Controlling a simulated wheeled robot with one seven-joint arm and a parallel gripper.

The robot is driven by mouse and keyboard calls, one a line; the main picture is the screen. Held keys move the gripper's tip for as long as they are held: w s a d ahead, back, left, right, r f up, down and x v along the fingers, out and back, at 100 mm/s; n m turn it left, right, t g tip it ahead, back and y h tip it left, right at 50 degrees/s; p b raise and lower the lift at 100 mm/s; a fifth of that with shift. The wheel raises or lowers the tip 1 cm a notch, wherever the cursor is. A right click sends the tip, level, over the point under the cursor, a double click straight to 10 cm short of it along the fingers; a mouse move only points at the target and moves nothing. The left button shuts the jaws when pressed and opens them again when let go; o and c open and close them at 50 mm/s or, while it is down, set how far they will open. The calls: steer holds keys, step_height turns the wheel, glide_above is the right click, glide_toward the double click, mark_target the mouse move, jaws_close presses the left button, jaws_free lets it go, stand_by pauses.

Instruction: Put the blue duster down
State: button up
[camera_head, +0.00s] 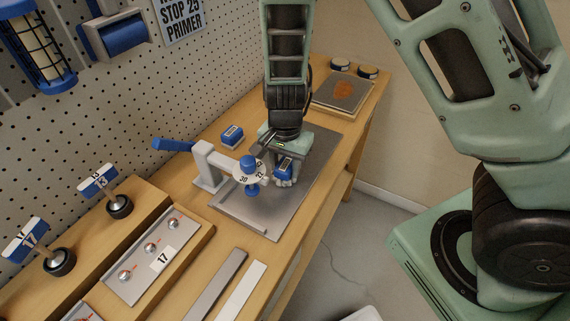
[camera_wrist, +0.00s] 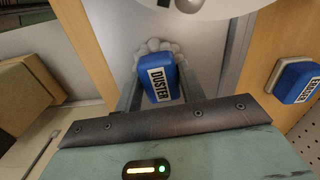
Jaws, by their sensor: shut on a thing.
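The blue duster (camera_wrist: 157,76) has a white label reading "DUSTER" and a pale, lumpy underside. My gripper (camera_wrist: 158,92) is shut on it, with a finger on each side in the wrist view. In the head view the duster (camera_head: 284,168) hangs below my gripper (camera_head: 285,172), over the grey metal plate (camera_head: 255,222) on the bench. I cannot tell whether the duster touches the plate.
A blue eraser block (camera_head: 232,135) lies behind the press (camera_head: 207,163); it also shows in the wrist view (camera_wrist: 298,82). Two flat strips (camera_head: 240,291) lie nearer. The plate's front is clear.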

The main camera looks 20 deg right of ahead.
mark_target(284, 164)
steer(key=o, duration=0.9)
steer(key=shift+f, duration=0.1)
steer(key=shift+f+b, duration=0.2)
steer(key=shift+b, duration=0.15)
step_height(284, 164, up, 17)
steer(key=p, duration=0.2)
steer(key=shift+s+a+r+n+y, duration=0.1)
steer(key=shift+s+a+r+n, duration=0.65)
steer(key=shift+s+n, duration=2.4)
steer(key=shift+s+a+r+n+y, duration=0.15)
steer(key=shift+s+a+n, duration=1.15)
steer(key=shift+s+n, duration=1.8)
steer(key=shift+s+a+r+n+y, duration=0.1)
steer(key=shift+s+a+r+n, duration=0.7)
steer(key=shift+s+n, duration=2.3)
steer(key=shift+s+a+f+m, duration=0.25)
steer(key=shift+s+f+m, duration=0.05)
steer(key=shift+s+m, duration=0.25)
